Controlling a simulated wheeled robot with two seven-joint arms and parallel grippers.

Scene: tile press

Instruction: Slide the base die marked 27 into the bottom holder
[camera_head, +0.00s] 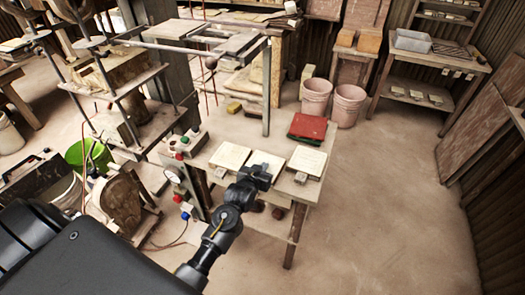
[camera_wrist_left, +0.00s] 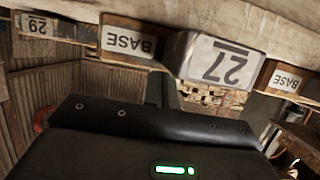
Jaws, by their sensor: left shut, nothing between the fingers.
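The base die marked 27 (camera_wrist_left: 225,62) shows in the left wrist view as a block with a white number label, the writing upside down. BASE labels (camera_wrist_left: 128,42) (camera_wrist_left: 285,80) flank it, and a label marked 29 (camera_wrist_left: 37,26) is at the far left. In the head view three pale slabs lie along the table's front edge; my left gripper (camera_head: 257,175) is at the front of the middle slab (camera_head: 265,162). It is shut and holds nothing. The numbers are too small to read there. I cannot make out the bottom holder for sure. My right gripper is out of view.
The press frame (camera_head: 130,90) stands at the left, with a control box and gauge (camera_head: 174,174) beside the table. A red stack (camera_head: 307,128) lies behind the right slab (camera_head: 307,160). Pink buckets (camera_head: 348,105) stand behind. The floor at the right is clear.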

